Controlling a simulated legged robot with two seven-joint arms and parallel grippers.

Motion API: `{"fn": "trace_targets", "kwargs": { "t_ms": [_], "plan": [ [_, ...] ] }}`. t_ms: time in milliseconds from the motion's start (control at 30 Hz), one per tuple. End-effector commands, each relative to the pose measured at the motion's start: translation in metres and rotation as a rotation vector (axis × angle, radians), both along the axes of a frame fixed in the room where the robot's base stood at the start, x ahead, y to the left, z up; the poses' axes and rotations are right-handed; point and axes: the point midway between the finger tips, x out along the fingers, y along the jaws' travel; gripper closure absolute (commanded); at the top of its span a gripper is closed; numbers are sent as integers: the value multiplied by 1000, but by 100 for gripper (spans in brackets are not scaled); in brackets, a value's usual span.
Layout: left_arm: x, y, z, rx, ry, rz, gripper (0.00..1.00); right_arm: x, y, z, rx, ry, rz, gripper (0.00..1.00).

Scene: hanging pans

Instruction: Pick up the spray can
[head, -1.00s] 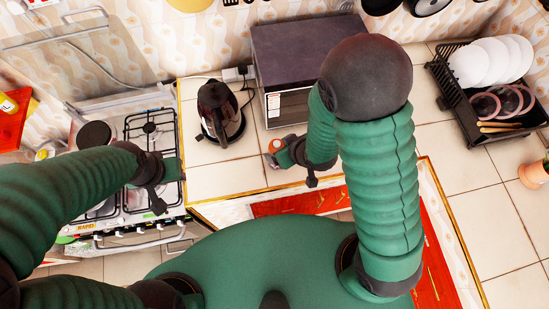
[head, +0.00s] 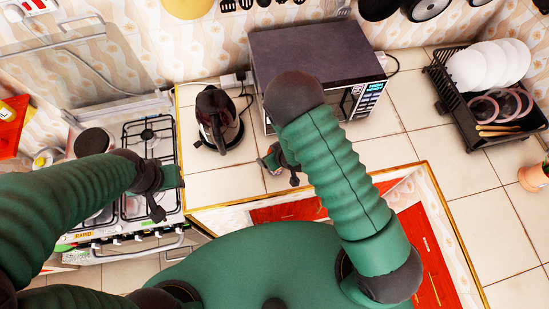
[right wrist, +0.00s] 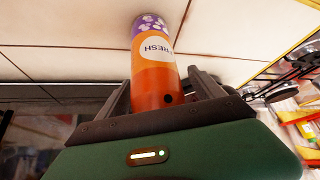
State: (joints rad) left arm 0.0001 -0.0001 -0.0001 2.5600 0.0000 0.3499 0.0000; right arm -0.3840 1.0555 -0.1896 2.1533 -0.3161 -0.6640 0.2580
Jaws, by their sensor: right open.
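The spray can (right wrist: 155,75) is orange with a purple flowered end and a white label reading FRESH. In the right wrist view it stands between the two fingers of my right gripper (right wrist: 165,88), which is open around it. I cannot tell whether either finger touches it. In the head view my right gripper (head: 266,161) is at the counter in front of the microwave, and the can is mostly hidden there.
A dark kettle (head: 217,120) stands left of my right gripper, and a microwave (head: 318,60) is behind it. A stove (head: 133,205) is at the left. A dish rack (head: 478,125) with plates is at the far right. The tiled counter (head: 425,140) between microwave and rack is clear.

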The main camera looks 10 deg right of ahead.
Motion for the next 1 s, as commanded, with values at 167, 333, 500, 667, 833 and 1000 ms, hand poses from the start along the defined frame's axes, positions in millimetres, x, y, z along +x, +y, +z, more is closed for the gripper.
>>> {"fn": "trace_targets", "kwargs": {
  "t_ms": [167, 333, 500, 667, 833, 1000],
  "plan": [
    [0, 0, 0, 0, 0, 0, 64, 1, 0, -2, 0, -1, -1, 23],
    [0, 0, 0, 0, 0, 0, 64, 1, 0, -1, 0, -1, -1, 40],
    [0, 0, 0, 0, 0, 0, 64, 1, 0, -1, 0, -1, -1, 62],
    [0, 0, 0, 0, 0, 0, 64, 1, 0, -1, 0, -1, -1, 83],
    [0, 0, 0, 0, 0, 0, 64, 1, 0, -1, 0, -2, -1, 100],
    [0, 0, 0, 0, 0, 0, 64, 1, 0, -1, 0, -1, -1, 100]
  ]
}}
